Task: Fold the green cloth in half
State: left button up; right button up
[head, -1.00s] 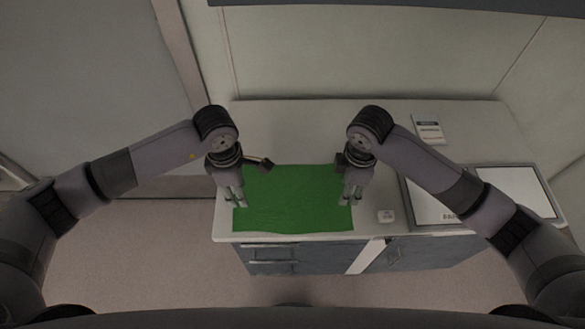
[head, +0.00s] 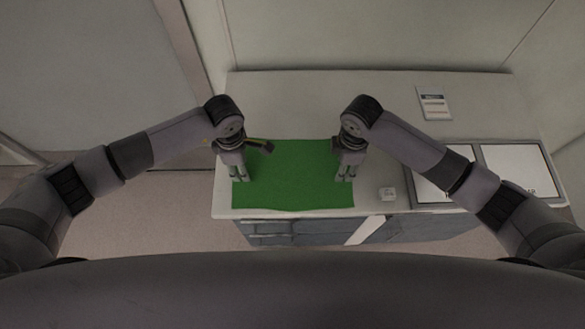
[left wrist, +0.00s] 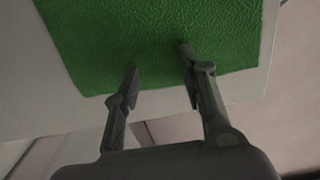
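The green cloth (head: 285,185) lies flat and spread out on the white counter, close to its front edge. My left gripper (head: 241,178) is over the cloth's left side in the head view. In the left wrist view the cloth (left wrist: 150,35) fills the top, and my left gripper (left wrist: 160,75) shows two fingers well apart with nothing between them, close to the cloth's edge. My right gripper (head: 345,178) is over the cloth's right side, its fingers pointing down with a narrow gap. Whether either gripper touches the cloth is not clear.
The white counter (head: 300,105) is clear behind the cloth. A small white object (head: 388,194) lies right of the cloth. Farther right is a dark-framed two-panel tray (head: 482,146), with a labelled card (head: 433,103) behind it. Drawers (head: 270,228) are below the counter edge.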

pick_arm(q)
jog(key=shift+s, duration=0.15)
pick_arm(e)
jog(key=shift+s, duration=0.15)
pick_arm(q)
jog(key=shift+f, duration=0.2)
pick_arm(e)
jog(key=shift+f, duration=0.2)
pick_arm(q)
jog(key=shift+c, duration=0.6)
pick_arm(e)
jog(key=shift+c, duration=0.6)
pick_arm(q)
jog(key=shift+c, duration=1)
pick_arm(e)
jog(key=shift+r, duration=0.1)
jog(key=shift+c, duration=1)
pick_arm(q)
grip_shut()
pick_arm(e)
grip_shut()
jog(key=shift+d+f, duration=0.1)
jog(key=shift+f, duration=0.1)
pick_arm(q)
jog(key=shift+r, duration=0.1)
pick_arm(e)
jog(key=shift+r, duration=0.15)
